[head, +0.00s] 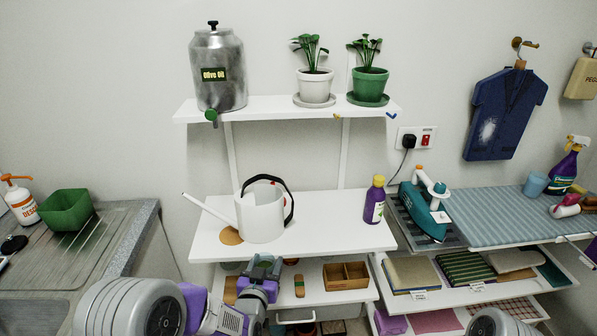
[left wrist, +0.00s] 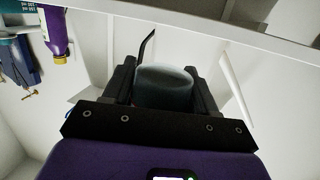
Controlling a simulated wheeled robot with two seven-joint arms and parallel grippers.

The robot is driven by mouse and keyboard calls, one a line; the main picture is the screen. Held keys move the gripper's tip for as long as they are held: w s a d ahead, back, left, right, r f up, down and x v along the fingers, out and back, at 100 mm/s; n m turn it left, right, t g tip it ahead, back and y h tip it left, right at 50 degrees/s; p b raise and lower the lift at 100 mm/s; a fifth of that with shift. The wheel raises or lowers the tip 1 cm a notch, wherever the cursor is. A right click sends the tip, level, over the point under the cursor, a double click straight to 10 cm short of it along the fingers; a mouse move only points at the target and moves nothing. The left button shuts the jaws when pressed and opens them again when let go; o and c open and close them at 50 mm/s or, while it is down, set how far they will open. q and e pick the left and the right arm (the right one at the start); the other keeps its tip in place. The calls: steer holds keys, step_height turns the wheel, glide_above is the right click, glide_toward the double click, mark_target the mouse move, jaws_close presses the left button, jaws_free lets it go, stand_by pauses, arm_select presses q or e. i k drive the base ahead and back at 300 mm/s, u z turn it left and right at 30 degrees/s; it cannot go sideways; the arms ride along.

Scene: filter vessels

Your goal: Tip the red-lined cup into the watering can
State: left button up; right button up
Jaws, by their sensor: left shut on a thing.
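The white watering can (head: 262,212) stands on the middle shelf, its spout pointing left and its dark handle arched over the top. My left gripper (head: 262,268) is in front of and below that shelf's front edge, near the can. In the left wrist view its two dark fingers (left wrist: 164,85) are shut on a grey, rounded, cup-like thing (left wrist: 163,88). No red lining shows on it, so I cannot tell for sure that it is the red-lined cup. In the head view the held thing is hard to make out. My right gripper is not in view.
A purple bottle (head: 374,200) stands at the right of the middle shelf (head: 325,230). A brown round mat (head: 231,237) lies under the spout. The upper shelf (head: 275,106) holds a metal oil canister (head: 217,90) and two potted plants. A wooden box (head: 346,275) is below.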

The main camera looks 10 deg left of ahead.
mark_target(259, 208)
steer(key=z, duration=2.1)
steer(key=k, duration=0.4)
steer(key=u, duration=2)
